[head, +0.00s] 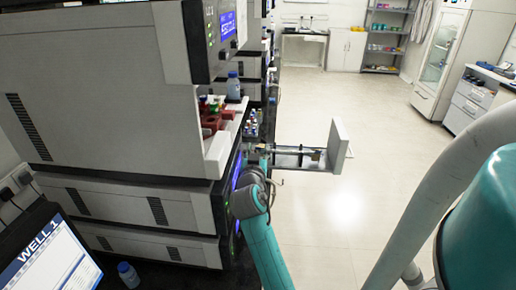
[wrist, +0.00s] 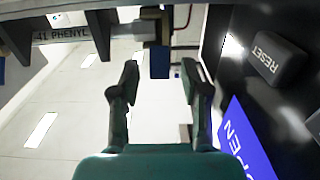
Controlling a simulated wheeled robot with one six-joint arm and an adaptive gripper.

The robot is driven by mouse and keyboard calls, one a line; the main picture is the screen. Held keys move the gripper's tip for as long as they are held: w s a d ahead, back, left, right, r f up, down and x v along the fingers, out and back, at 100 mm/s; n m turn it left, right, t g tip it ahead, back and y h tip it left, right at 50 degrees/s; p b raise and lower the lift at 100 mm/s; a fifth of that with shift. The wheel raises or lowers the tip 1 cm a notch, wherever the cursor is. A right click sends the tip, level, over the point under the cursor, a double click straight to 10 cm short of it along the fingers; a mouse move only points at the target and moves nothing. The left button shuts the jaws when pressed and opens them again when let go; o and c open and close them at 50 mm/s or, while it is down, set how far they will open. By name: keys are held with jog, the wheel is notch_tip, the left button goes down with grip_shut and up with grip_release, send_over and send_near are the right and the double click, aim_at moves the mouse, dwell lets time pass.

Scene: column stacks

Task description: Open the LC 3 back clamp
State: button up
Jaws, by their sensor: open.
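In the wrist view my gripper (wrist: 160,72) is open, with two dark fingers apart and nothing between them. A column labelled "41 PHENYL" (wrist: 62,36) lies across the top left, beyond the fingertips. A grey block (wrist: 151,32) is at its right end, and a small blue piece (wrist: 160,63) hangs below that, in line with the gap between my fingers. I cannot tell for sure which part is the back clamp. In the head view the pulled-out column drawer (head: 338,147) shows a brownish block (head: 316,155) near its front.
A dark panel with a RESET button (wrist: 277,57) and a blue lit screen (wrist: 245,140) stands close right of my fingers. Instrument stacks (head: 130,100) fill the head view's left, with bottles (head: 233,86) on top. The floor (head: 330,95) to the right is clear.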

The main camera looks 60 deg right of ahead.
jog(key=shift+x, duration=0.8)
jog(key=shift+c, duration=0.3)
grip_shut()
